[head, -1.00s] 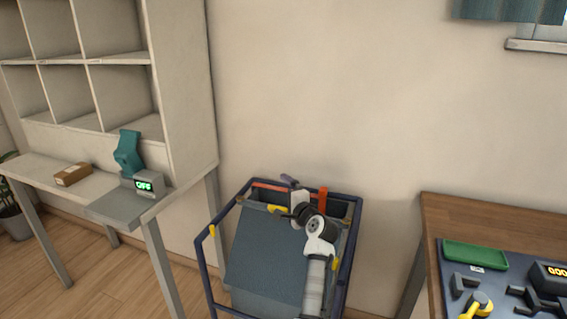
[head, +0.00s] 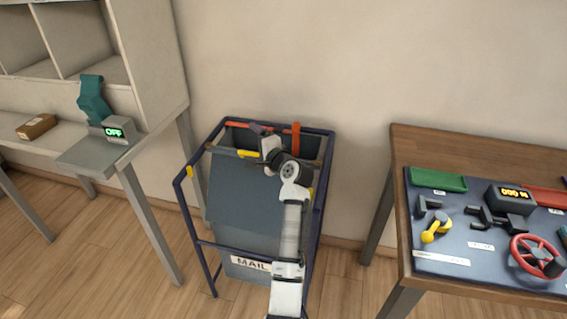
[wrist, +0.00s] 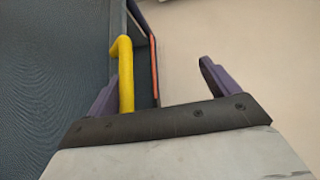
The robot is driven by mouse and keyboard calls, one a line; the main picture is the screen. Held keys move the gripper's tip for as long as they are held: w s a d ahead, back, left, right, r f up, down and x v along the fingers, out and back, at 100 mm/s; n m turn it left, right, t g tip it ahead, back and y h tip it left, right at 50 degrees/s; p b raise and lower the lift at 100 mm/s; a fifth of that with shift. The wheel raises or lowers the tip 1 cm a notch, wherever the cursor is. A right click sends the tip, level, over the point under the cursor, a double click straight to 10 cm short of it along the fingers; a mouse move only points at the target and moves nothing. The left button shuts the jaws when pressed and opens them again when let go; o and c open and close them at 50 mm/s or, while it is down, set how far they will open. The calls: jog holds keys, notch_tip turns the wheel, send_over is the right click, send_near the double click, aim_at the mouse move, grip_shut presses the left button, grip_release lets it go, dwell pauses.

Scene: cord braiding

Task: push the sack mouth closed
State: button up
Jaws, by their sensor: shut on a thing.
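The blue-grey sack (head: 245,200) hangs in a dark blue tube frame with a MAIL label low on its front. Its mouth (head: 237,135) is at the top and shows a gap between the front cloth and the back. A yellow handle (head: 248,154) sits on the front rim. My gripper (head: 262,130) is at the mouth, reaching in from the front right. In the wrist view its purple fingers (wrist: 162,85) stand well apart, with the yellow handle (wrist: 125,75) close against the left one. The gripper is shut on this handle, though the contact itself is hard to see.
An orange-red bar (head: 296,138) stands upright at the mouth's back right, beside my arm. A wooden table (head: 470,145) with a control panel is at the right. A grey stand with an OFF display (head: 116,130) is at the left. The wall is close behind the sack.

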jog(key=shift+m+t+h, duration=0.3)
jog(key=shift+t+h, duration=0.1)
jog(key=d, duration=0.1)
jog(key=d+r, duration=0.1)
jog(key=d, duration=0.1)
jog(key=s+d, duration=0.1)
jog(key=shift+d+r, duration=0.3)
jog(key=shift+r, duration=0.05)
jog(key=shift+c, duration=0.3)
jog(key=shift+s+d+f+p, duration=0.15)
jog(key=shift+s+d+p, duration=0.2)
jog(key=shift+s, duration=0.6)
jog(key=shift+s+d+f+p, duration=0.2)
jog(key=shift+s+d, duration=0.3)
jog(key=shift+s, duration=0.45)
jog(key=shift+s+d+f+p, duration=0.2)
jog(key=shift+s+d, duration=0.2)
jog(key=shift+s, duration=0.55)
jog(key=c, duration=0.6)
jog(key=shift+s+d, duration=0.2)
jog(key=shift+s, duration=0.1)
jog(key=c, duration=0.4)
jog(key=shift+o, duration=0.2)
jog(key=s, duration=0.2)
jog(key=s+d, duration=0.1)
jog(key=shift+f, duration=0.35)
jog(key=shift+a+p, duration=0.15)
jog(key=shift+p, duration=0.15)
